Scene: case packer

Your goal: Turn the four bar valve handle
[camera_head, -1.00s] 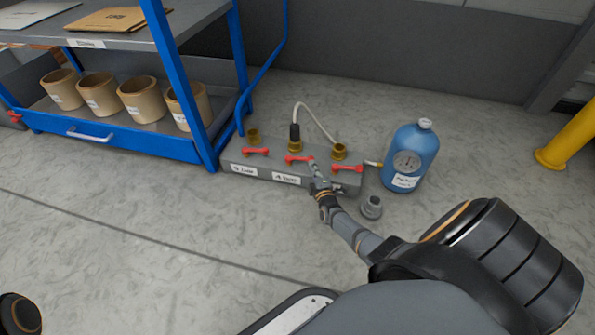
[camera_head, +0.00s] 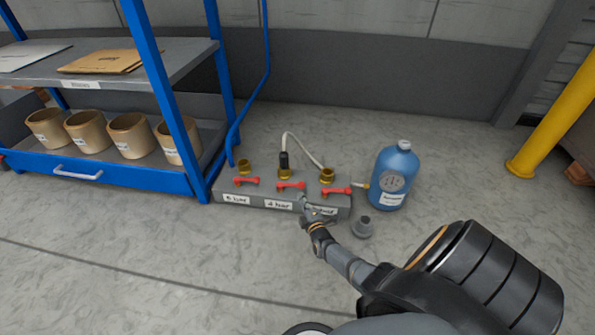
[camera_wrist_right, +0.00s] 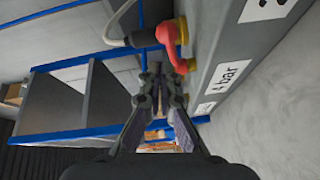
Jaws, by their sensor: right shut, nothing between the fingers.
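The grey valve block (camera_head: 222,193) stands on the floor with three brass valves and red handles. The middle red handle (camera_head: 290,187) sits above the 4 bar label (camera_head: 280,205) and lies roughly along the block. In the right wrist view, the handle (camera_wrist_right: 168,40) is beyond the fingertips, and the 4 bar label (camera_wrist_right: 228,78) is to the right. My right gripper (camera_head: 304,203) is at the block's front, just below and right of the middle handle. Its fingers (camera_wrist_right: 158,78) are shut and empty. I cannot tell whether they touch the block. My left gripper is out of view.
Other red handles are left (camera_head: 246,181) and right (camera_head: 336,191). A grey hose (camera_head: 300,140) arches behind the middle valve. A blue-framed rack (camera_head: 180,110) stands at left.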

